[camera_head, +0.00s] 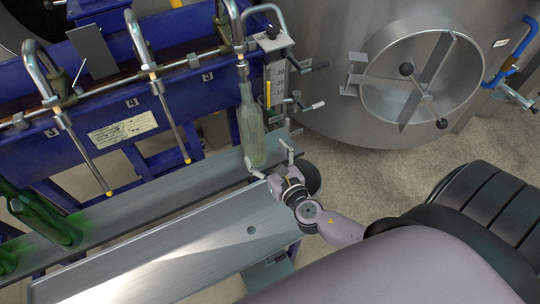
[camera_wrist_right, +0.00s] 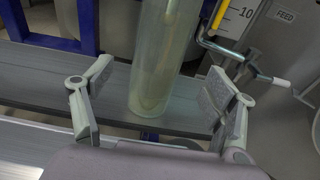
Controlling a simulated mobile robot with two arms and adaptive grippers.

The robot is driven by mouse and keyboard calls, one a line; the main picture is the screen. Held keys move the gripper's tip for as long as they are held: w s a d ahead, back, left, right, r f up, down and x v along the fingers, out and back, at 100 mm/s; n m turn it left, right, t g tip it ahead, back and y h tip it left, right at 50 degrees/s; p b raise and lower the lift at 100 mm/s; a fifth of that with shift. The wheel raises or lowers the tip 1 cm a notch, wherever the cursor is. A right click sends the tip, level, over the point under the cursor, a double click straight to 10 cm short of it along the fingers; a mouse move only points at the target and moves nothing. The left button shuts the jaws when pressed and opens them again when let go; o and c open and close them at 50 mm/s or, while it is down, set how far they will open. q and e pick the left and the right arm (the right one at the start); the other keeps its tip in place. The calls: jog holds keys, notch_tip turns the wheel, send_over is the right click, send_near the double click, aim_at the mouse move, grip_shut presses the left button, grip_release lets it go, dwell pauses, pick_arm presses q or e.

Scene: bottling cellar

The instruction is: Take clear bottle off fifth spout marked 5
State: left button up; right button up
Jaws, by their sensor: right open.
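The clear bottle (camera_head: 251,125) is pale and greenish, and hangs upright on the rightmost spout (camera_head: 230,25) of the filler, its bottom close to the metal shelf. The number on the spout's plate is too small to read for sure. My right gripper (camera_head: 268,160) is open and empty, low beside the bottle's bottom. In the right wrist view the bottle (camera_wrist_right: 160,65) shows in the gap between the two spread fingers, with neither visibly touching it. My left gripper is not in view.
Two empty spouts (camera_head: 170,115) (camera_head: 85,155) hang to the left. Green bottles (camera_head: 45,220) stand at the far left. A valve block with levers (camera_head: 277,75) sits just right of the bottle. A metal ledge (camera_head: 190,245) runs in front; a steel tank (camera_head: 330,110) stands behind right.

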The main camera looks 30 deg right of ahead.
jog(key=shift+w+d+f+b, duration=0.1)
jog(key=shift+w+f, duration=0.1)
jog(key=shift+w, duration=1.3)
jog(key=shift+w+d+f+b, duration=0.1)
jog(key=shift+w+f, duration=0.15)
jog(key=shift+w, duration=1.25)
jog(key=shift+w+d+f+b, duration=0.1)
jog(key=shift+w+f, duration=0.1)
jog(key=shift+w, duration=1.3)
jog(key=shift+c, duration=0.5)
grip_shut()
